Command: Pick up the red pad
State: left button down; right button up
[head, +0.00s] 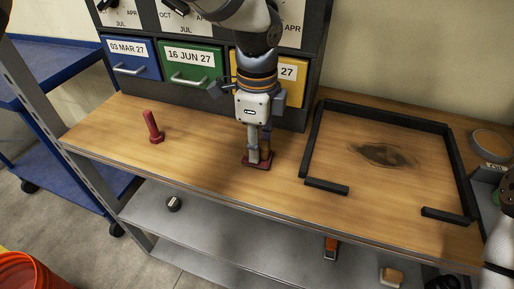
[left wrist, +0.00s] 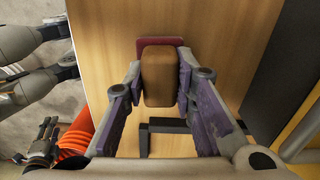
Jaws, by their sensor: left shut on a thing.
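The red pad (head: 258,166) is a flat dark red piece on the wooden bench top, in front of the drawers. In the left wrist view the pad (left wrist: 160,41) shows at the far end of a brown block (left wrist: 157,75), which looks like its raised grip; I cannot tell for sure that they are joined. My left gripper (head: 260,155) points down over the pad. Its two fingers are shut on the brown block from both sides. Lifting off the bench cannot be made out.
A red bolt (head: 153,128) stands left on the bench. A black frame (head: 376,106) with gaps at its front lies right, around a dark mark. Blue, green and yellow drawers (head: 189,67) stand behind. A round dish (head: 491,145) sits far right. A lower shelf (head: 235,235) holds small items.

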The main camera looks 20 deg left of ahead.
pick_arm(q)
notch_tip(320, 180, up, 2)
jog(key=shift+w+r, duration=0.1)
jog(key=shift+r, duration=0.1)
jog(key=s+d+r+p, duration=0.2)
jog(key=s+d+r, duration=0.3)
jog(key=s+r, duration=0.4)
jog(key=s, duration=0.4)
jog(key=shift+s+r+p, duration=0.15)
jog(key=shift+r+p, duration=0.15)
jog(key=shift+p, duration=0.05)
pick_arm(e)
jog(key=shift+t, duration=0.8)
jog(key=w+r, duration=0.3)
jog(key=shift+w+r, duration=0.3)
jog(key=shift+w, duration=0.1)
